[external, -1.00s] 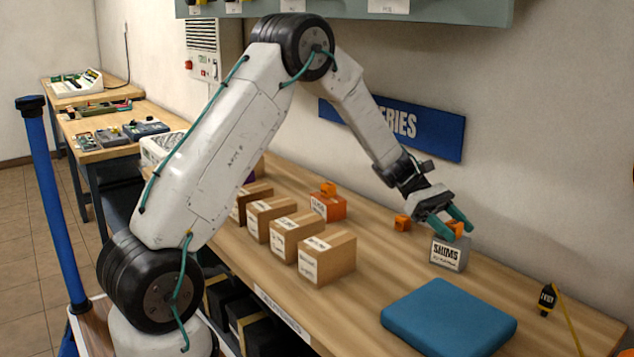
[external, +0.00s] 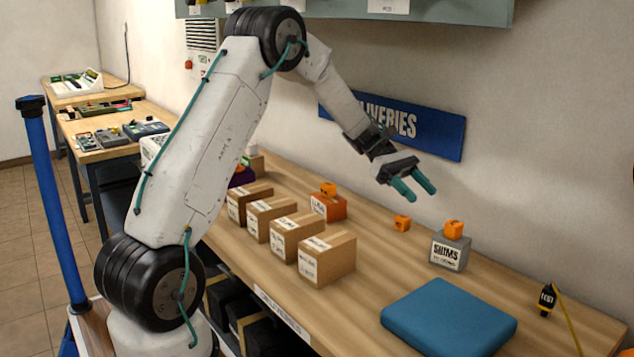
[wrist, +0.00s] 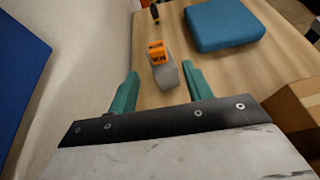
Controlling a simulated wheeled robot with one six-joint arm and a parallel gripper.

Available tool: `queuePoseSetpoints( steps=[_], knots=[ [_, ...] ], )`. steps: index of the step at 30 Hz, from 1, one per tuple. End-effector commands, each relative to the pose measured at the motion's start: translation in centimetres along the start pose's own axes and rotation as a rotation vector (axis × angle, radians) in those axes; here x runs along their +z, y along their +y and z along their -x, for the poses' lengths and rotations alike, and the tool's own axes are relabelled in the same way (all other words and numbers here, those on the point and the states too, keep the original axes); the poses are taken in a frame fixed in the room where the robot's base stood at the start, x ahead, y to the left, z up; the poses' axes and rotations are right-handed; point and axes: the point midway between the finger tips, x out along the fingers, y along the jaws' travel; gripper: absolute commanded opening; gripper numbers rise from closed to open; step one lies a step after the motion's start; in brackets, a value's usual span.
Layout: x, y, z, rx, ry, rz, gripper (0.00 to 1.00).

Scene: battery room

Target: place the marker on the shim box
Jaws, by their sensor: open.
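The grey shim box (external: 450,254), labelled SHIMS, stands on the bench toward the right. An orange block, the marker (external: 454,229), rests on top of it. In the wrist view the marker (wrist: 157,53) sits on the grey shim box (wrist: 167,77), ahead of the fingers. My gripper (external: 418,192) is open and empty, with teal fingers. It is raised above the bench, up and to the left of the shim box, apart from the marker.
Another small orange block (external: 402,223) lies on the bench. An orange box (external: 328,207) with an orange block on top stands farther left. Several cardboard boxes (external: 327,260) line the front edge.

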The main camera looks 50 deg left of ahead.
Motion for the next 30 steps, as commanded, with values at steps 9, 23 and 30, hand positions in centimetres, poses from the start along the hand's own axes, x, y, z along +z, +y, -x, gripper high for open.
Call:
queuePoseSetpoints(
  steps=[9, 23, 30],
  knots=[
    [8.9, -10.4, -0.8, -0.165, 0.262, -0.353, 0.5],
    [13.2, -30.9, 0.1, -0.526, 0.699, -1.004, 0.5],
    [11.1, -38.7, 1.4, -0.724, 0.892, -1.293, 0.5]
  ],
)
